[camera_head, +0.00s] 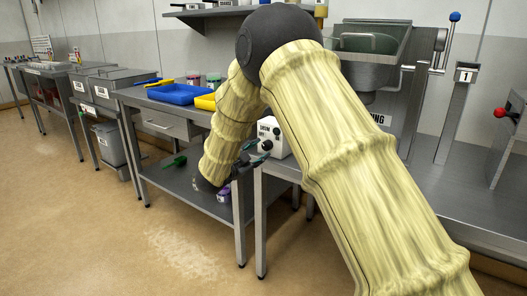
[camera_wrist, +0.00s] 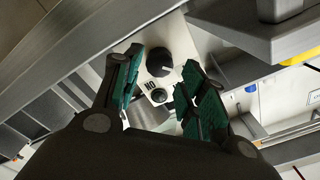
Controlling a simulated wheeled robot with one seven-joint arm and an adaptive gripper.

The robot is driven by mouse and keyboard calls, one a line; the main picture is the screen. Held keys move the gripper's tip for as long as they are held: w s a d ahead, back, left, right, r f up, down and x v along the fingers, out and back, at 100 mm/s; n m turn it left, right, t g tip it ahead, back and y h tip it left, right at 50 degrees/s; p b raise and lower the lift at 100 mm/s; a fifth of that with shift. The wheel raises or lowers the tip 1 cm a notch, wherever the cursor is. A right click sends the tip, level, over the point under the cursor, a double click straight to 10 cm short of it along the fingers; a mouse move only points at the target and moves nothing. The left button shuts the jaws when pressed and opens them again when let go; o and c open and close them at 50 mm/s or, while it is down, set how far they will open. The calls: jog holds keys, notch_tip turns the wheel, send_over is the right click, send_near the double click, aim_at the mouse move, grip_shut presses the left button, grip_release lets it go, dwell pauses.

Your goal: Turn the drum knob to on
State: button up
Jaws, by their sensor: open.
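A white control box (camera_head: 268,128) with a dark-lettered label stands by the steel tables in the head view. Its face also shows in the wrist view, with a round black knob (camera_wrist: 160,62) carrying a pale pointer line. An ON label (camera_wrist: 150,86), seen upside down, and a smaller dark round part (camera_wrist: 159,96) are on the same face. My gripper (camera_head: 256,153) is at the front of the box. In the wrist view its teal-padded fingers (camera_wrist: 158,84) are apart, one on each side of the panel parts, with nothing held. I cannot tell whether either finger touches the knob.
A lower shelf (camera_head: 190,190) holds a green item and a purple item. A steel machine with levers (camera_head: 455,75) stands at right. The floor in front is open.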

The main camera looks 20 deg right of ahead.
aim_at(264, 147)
jog(key=shift+b+x, duration=0.3)
jog(key=shift+x, duration=1.85)
jog(key=c, duration=0.7)
